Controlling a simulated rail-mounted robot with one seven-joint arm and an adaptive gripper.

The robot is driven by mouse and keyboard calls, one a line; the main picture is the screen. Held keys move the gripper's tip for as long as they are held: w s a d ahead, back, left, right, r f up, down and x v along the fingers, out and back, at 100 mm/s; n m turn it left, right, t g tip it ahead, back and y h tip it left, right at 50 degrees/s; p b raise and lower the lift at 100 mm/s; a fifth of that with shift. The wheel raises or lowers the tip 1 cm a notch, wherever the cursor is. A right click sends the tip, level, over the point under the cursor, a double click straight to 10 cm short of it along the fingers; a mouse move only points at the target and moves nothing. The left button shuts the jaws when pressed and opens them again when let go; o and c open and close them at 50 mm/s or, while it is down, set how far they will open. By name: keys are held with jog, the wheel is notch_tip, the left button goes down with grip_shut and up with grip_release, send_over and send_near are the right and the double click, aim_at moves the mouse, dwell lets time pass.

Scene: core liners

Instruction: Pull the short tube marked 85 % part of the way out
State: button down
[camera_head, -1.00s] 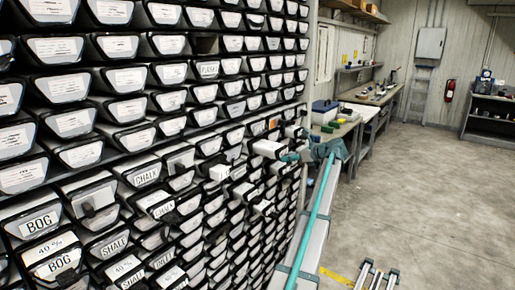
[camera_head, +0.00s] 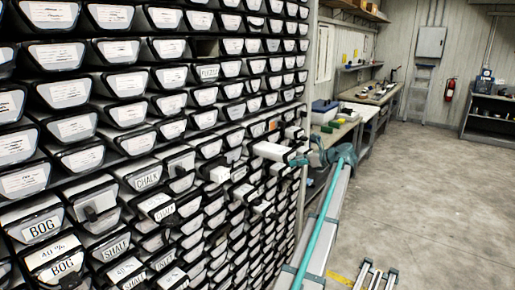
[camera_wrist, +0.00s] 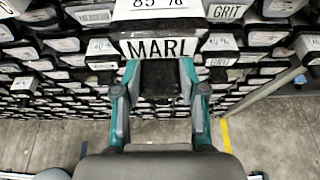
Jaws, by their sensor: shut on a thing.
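The short tube marked 85 % (camera_wrist: 158,14) fills the top middle of the wrist view, with a MARL label (camera_wrist: 158,47) on its end face. A black handle (camera_wrist: 160,80) projects below that label. My gripper (camera_wrist: 159,72) has its teal fingers on either side of the handle and is shut on it. In the head view, a white tube (camera_head: 271,151) stands out from the rack at the end of my gripper (camera_head: 300,160). The tube's inner end is hidden in the rack. Its writing cannot be read in the head view.
The rack (camera_head: 110,144) holds many labelled tubes, several standing out a little, including another white one (camera_head: 218,174). A GRIT tube (camera_wrist: 227,11) is close to the right in the wrist view. The concrete floor (camera_head: 430,200) is open at the right. A workbench (camera_head: 345,130) stands behind.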

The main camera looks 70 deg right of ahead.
jog(key=shift+s+a+p, duration=0.3)
jog(key=shift+s, duration=0.5)
jog(key=shift+s+a+p, duration=0.25)
jog(key=shift+s+p, duration=0.1)
jog(key=shift+s, duration=0.5)
jog(key=shift+s+a+p, duration=0.3)
jog(key=shift+s, duration=0.5)
